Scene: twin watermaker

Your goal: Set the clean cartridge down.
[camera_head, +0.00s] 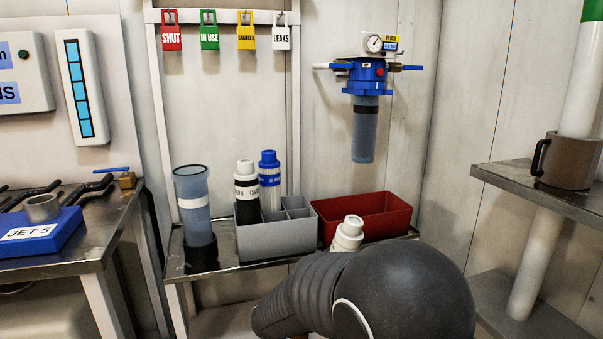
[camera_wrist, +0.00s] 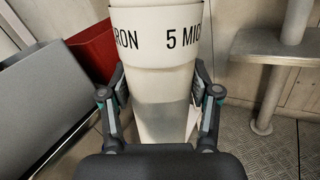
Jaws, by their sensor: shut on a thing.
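In the head view the cartridge's white top (camera_head: 348,233) shows in front of the red bin, above my dark arm. My arm hides the rest of it and the gripper there. The cartridge leans a little in the head view. In the wrist view its lower end is hidden by my gripper, so I cannot tell whether it touches anything.
A grey divided rack (camera_head: 277,240) holds a black-bodied cartridge (camera_head: 247,211) and a blue-capped one (camera_head: 269,180). A red bin (camera_head: 376,212) stands to its right, and a clear housing (camera_head: 194,213) to its left, on a metal shelf (camera_head: 228,262). A blue filter head (camera_head: 366,76) hangs on the wall.

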